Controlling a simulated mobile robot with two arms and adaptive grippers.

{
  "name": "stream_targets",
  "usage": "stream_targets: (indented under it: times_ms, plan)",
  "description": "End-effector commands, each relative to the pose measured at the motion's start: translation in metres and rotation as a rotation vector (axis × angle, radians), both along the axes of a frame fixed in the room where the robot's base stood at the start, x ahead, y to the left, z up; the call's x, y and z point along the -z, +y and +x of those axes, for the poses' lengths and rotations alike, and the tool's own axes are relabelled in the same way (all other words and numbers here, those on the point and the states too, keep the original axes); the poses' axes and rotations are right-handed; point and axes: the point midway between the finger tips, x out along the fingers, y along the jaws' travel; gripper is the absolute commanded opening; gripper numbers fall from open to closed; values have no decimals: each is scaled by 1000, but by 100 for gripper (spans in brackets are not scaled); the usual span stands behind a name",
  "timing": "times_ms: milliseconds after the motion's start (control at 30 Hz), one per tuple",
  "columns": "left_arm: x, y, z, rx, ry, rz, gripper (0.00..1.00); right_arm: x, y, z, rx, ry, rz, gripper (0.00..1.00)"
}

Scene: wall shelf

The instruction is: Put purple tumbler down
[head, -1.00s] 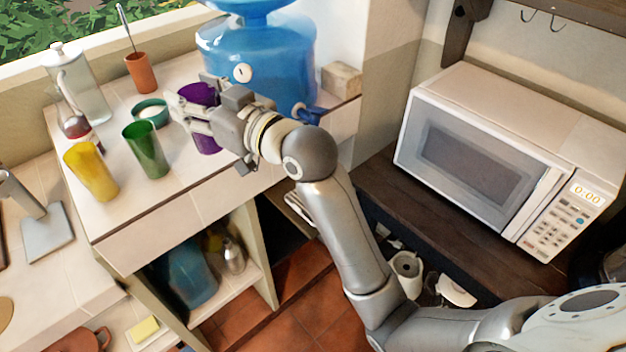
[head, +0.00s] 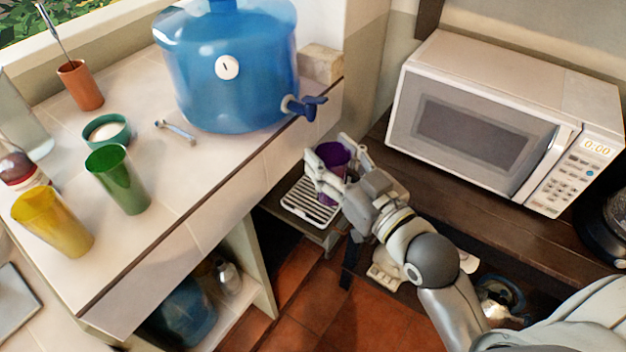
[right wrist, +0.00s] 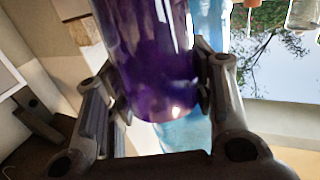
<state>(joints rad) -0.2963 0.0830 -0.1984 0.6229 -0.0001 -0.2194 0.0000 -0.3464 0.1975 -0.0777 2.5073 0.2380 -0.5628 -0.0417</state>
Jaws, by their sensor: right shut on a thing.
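The purple tumbler (head: 333,157) is held between the fingers of my right gripper (head: 329,168), which is shut on it. In the head view it is over or just beside the white slatted drip tray (head: 309,203), below the blue water dispenser's tap. Whether it touches the tray I cannot tell. In the right wrist view the purple tumbler (right wrist: 150,60) fills the space between the two fingers (right wrist: 160,100). My left gripper is not in view.
The blue water dispenser (head: 225,75) with its tap (head: 304,106) stands on the tiled counter. A green tumbler (head: 117,180), a yellow tumbler (head: 52,222) and a green bowl (head: 107,130) stand left. A white microwave (head: 490,125) sits on the dark wooden shelf at right.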

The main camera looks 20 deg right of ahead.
Motion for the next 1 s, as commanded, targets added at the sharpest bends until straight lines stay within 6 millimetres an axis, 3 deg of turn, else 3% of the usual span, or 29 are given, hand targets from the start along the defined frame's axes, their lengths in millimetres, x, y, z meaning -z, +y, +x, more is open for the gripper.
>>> stream_targets:
  times_ms: [267,300,600,800,1000]
  plan:
    - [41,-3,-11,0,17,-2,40,17,-2,23,2,-8,1,5]
    - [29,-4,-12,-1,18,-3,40,15,-2,33,2,-1,0,5]
    - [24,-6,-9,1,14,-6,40,44,-3,94,2,1,1,5]
    - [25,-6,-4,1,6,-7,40,78,-4,120,1,2,-1,5]
    - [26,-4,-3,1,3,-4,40,92,-4,132,1,-1,1,5]
